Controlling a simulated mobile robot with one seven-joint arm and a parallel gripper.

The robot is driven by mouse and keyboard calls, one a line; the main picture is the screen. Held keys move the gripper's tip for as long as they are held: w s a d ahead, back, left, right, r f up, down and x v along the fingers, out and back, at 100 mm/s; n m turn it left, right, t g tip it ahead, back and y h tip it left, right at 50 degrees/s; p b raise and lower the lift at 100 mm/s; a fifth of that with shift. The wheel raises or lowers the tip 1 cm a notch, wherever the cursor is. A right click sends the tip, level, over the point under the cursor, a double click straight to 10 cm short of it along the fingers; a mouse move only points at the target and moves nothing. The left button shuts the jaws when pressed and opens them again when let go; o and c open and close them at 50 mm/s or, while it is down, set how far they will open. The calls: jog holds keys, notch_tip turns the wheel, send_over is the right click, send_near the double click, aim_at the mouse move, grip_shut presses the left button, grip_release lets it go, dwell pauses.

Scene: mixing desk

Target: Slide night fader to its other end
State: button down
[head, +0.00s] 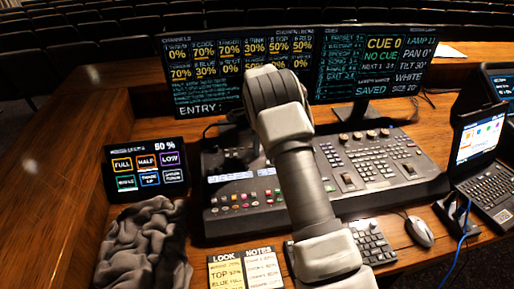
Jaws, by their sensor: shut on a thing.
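The mixing desk (365,170) is a wide dark console with rows of buttons, knobs and small faders. A fader cap (348,179) shows right of my arm and another (409,169) further right. I cannot read their labels, so I cannot tell which one is the night fader, or whether it shows. My arm reaches up from the bottom over the middle of the console and bends down behind its own upper link. My gripper is hidden behind the arm, and so is the part of the console there.
Two monitors (370,60) stand behind the console. A small touchscreen (147,168) and a crumpled grey cloth (143,245) lie left. Notes (246,268), a keyboard (370,240) and a mouse (419,231) are in front. A laptop (480,150) stands right.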

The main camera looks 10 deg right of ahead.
jog(key=shift+w+r, duration=0.1)
jog(key=shift+w, duration=0.05)
jog(key=c, duration=0.8)
grip_release()
jog(key=shift+o, duration=0.2)
notch_tip(320, 180, up, 17)
jog(key=p, duration=0.1)
jog(key=shift+r, duration=0.2)
